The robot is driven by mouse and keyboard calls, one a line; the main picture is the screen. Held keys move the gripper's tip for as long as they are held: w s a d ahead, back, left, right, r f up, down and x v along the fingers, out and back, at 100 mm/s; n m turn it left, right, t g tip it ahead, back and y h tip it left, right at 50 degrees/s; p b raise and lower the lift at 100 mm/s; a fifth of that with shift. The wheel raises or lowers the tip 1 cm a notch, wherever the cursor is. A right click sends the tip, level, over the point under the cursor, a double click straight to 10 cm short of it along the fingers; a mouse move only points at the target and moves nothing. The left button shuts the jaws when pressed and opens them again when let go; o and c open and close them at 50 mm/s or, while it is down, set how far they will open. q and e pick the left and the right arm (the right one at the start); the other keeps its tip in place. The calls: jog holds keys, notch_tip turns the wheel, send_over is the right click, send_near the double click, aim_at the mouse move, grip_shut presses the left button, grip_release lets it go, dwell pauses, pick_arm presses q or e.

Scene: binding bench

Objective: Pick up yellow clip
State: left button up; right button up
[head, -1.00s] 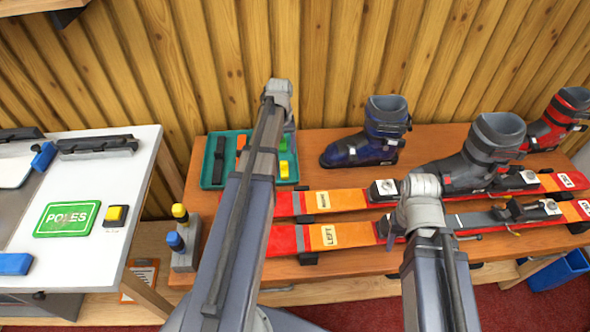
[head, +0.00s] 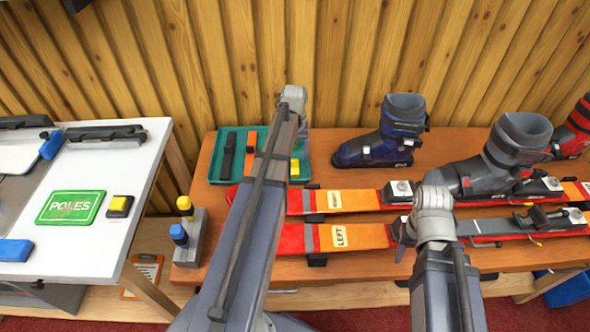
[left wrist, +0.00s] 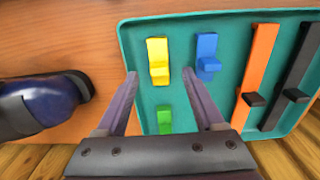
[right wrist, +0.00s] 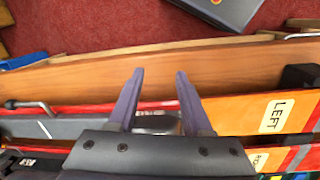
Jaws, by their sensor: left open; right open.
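The yellow clip (left wrist: 158,62) lies in the teal tray (left wrist: 128,40), beside a blue clip (left wrist: 207,56); a green clip (left wrist: 164,120) lies nearer my gripper's palm. In the head view the yellow clip (head: 295,168) shows just right of my left arm, which covers part of the tray. My left gripper (left wrist: 160,73) is open and empty, with the yellow clip in line between its fingertips; I cannot tell the height gap. My right gripper (right wrist: 160,72) is open and empty over the bench's front edge.
An orange strap (left wrist: 260,75) and a black strap (left wrist: 293,80) share the tray. A blue ski boot (head: 385,135) stands right of it, and red-orange skis (head: 362,236) lie in front. A bottle holder (head: 190,245) stands at the bench's left end.

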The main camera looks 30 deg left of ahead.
aim_at(295, 160)
pick_arm(q)
notch_tip(295, 160, down, 4)
jog(key=shift+r+b, duration=0.25)
jog(key=shift+b, duration=1)
pick_arm(e)
notch_tip(295, 160, down, 4)
jog(key=shift+r, duration=0.25)
pick_arm(q)
jog(key=shift+d, duration=0.1)
pick_arm(e)
jog(key=shift+r, duration=0.1)
pick_arm(q)
jog(key=shift+r, duration=0.1)
grip_shut()
